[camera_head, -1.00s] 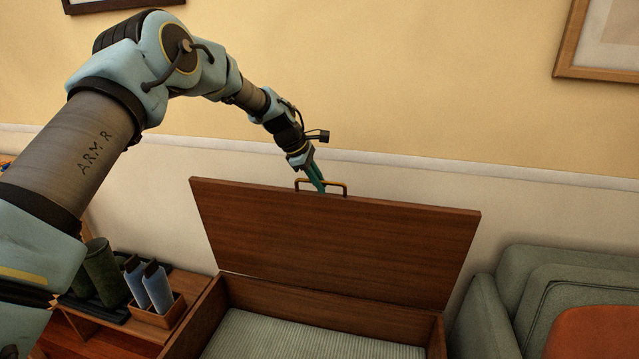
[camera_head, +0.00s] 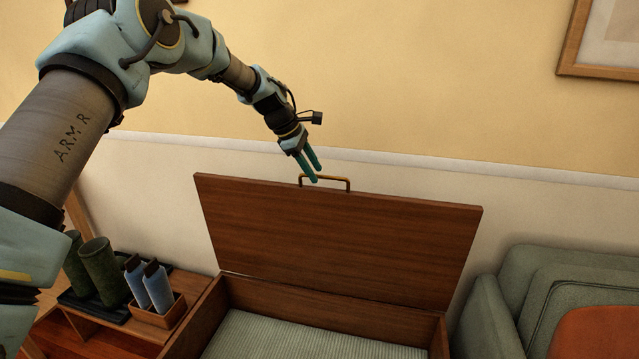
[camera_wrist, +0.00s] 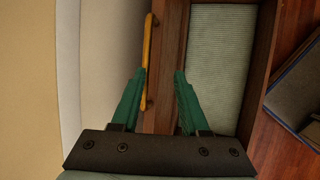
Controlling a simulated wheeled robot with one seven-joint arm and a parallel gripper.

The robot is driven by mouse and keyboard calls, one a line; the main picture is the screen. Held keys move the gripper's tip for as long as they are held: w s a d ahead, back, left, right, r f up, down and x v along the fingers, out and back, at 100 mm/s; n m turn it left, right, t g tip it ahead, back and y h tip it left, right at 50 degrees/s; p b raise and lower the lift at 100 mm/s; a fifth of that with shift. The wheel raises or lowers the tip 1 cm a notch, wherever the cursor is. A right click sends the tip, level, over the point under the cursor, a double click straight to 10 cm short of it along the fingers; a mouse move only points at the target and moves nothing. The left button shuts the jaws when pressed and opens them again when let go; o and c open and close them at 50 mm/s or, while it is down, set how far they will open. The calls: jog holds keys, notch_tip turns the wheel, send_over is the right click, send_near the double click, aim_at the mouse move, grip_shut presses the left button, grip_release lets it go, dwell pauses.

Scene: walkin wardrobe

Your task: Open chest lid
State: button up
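The chest lid (camera_head: 335,238) is a dark brown wooden panel standing raised, close to upright, at the back of the chest (camera_head: 400,325). The chest is open and its striped grey-green inner floor (camera_head: 290,340) shows. A brass handle (camera_head: 325,180) sits on the lid's top edge; it also shows in the wrist view (camera_wrist: 147,60). My gripper (camera_head: 315,176) has green fingers, spread apart and empty, at the left part of the handle in the head view. In the wrist view, the fingers (camera_wrist: 158,72) are apart, with the handle beside the left fingertip; contact cannot be told.
A grey-green sofa (camera_head: 490,318) stands at the right. The wall (camera_head: 400,90) is behind the lid.

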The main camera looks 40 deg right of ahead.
jog(key=b+v, duration=0.1)
jog(key=v, duration=0.5)
dwell(0.4)
jog(key=w+a+f+m+t+y, duration=0.15)
jog(key=w+a, duration=0.25)
jog(key=a, duration=1.2)
jog(key=w+a+f+m+t+y, duration=0.1)
jog(key=w+a+m+t, duration=0.15)
jog(key=a, duration=1.35)
jog(key=s+a+f+m+y, duration=0.1)
jog(key=s+a, duration=0.5)
jog(key=a, duration=0.6)
jog(key=s+a+f+m+y, duration=0.1)
jog(key=s+a+f+m, duration=0.1)
jog(key=s+a, duration=0.5)
jog(key=a, duration=0.6)
jog(key=shift+a, duration=0.35)
jog(key=shift+y, duration=0.25)
